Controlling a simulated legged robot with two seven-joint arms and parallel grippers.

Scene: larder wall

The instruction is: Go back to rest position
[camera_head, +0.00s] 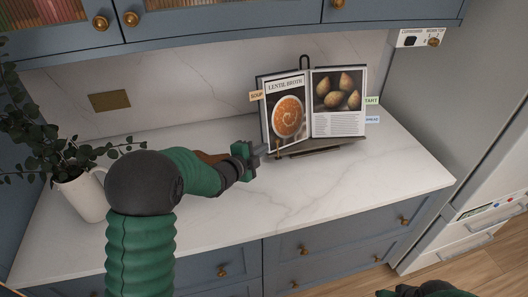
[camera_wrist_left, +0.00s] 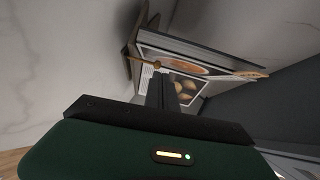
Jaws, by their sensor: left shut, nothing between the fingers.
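My left gripper (camera_head: 264,149) reaches in from the left over the counter, with its fingers shut and empty. Its fingertips are close to the lower left edge of an open cookbook (camera_head: 340,124); I cannot tell if they touch. The cookbook leans on a dark stand (camera_head: 315,149) and shows soup on the left page and brown oval food on the right. In the left wrist view the shut fingers (camera_wrist_left: 162,92) point at the book, whose pages (camera_wrist_left: 180,68) appear tilted. Only a green and black part of my right arm shows at the bottom right; its fingers are not visible.
A white jug (camera_head: 84,196) with leafy stems stands at the left of the marble counter (camera_head: 345,190). Blue upper cabinets (camera_head: 230,22) hang above the counter. A grey fridge (camera_head: 450,110) stands at the right. The counter's front middle and right are clear.

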